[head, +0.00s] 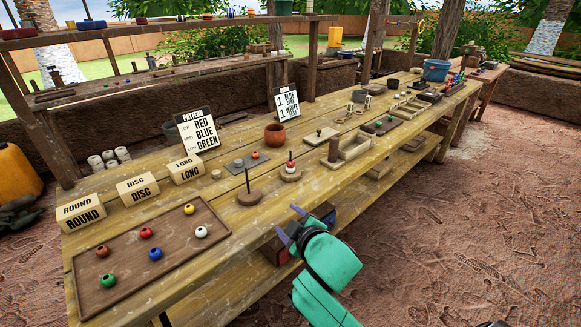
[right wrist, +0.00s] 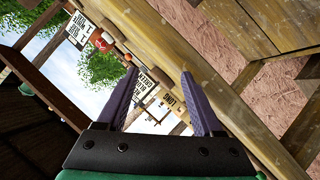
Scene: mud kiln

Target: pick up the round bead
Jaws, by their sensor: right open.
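Several round beads lie on a brown wooden tray (head: 125,262) at the table's near left: yellow (head: 189,209), white (head: 201,232), red (head: 146,233), blue (head: 155,254), orange-brown (head: 102,251) and green (head: 108,281). A block labelled ROUND (head: 81,213) stands behind the tray. My right gripper (head: 289,223) is open and empty at the table's front edge, right of the tray and apart from the beads. Its two purple fingers stand apart in the right wrist view (right wrist: 162,75). My left gripper is not in view.
A bare upright peg on a round base (head: 249,198) and a peg holding red and white beads (head: 290,174) stand between tray and terracotta pot (head: 275,135). DISC (head: 137,189) and LONG (head: 186,170) blocks stand behind. The PATTERN sign (head: 198,131) is farther back.

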